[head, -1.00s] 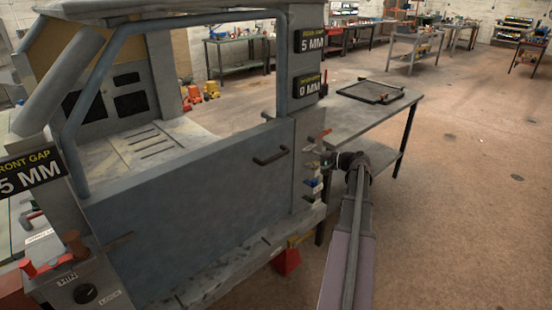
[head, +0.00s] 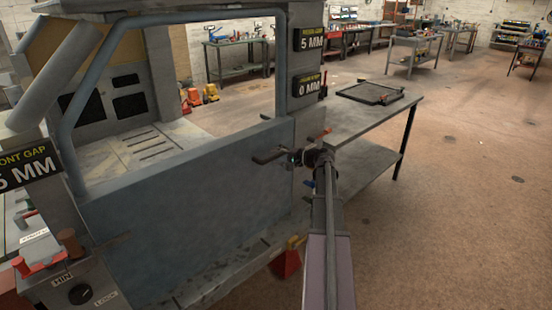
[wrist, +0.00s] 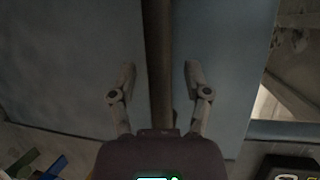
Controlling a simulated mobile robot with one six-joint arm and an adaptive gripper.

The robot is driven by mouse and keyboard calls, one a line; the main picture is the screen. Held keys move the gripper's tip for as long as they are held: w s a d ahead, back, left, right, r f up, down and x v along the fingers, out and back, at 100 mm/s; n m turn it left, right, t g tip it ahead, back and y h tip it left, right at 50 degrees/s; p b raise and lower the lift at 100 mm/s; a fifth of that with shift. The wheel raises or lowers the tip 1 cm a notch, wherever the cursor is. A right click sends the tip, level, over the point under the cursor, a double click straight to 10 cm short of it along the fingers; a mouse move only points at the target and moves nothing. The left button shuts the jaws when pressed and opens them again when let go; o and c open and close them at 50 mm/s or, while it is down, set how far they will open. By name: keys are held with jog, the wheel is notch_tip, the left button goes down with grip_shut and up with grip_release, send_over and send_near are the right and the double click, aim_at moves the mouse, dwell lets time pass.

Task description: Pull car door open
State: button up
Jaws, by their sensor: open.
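The blue-grey car door (head: 180,215), with its tubular window frame, stands in the door opening, with no clear swing visible. Its dark bar handle (head: 266,157) sticks out near the door's upper right edge. My gripper (head: 294,156) is at the handle's right end in the head view and hides part of it. In the wrist view, my gripper (wrist: 158,78) is open, one finger on each side of a dark bar, which looks like the handle (wrist: 158,45). Gaps show between the bar and both fingertips. Whether the fingertips reach past the bar is unclear.
A latch box (head: 75,285) with a knob is at lower left. Gap signs (head: 308,86) are on the right post. A grey table (head: 385,115) with a black tray stands behind my arm. A red wedge-like object (head: 286,263) is below the door. Floor at right is clear.

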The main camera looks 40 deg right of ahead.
jog(key=shift+w+a, duration=0.1)
jog(key=shift+w, duration=0.05)
grip_shut()
dwell(0.4)
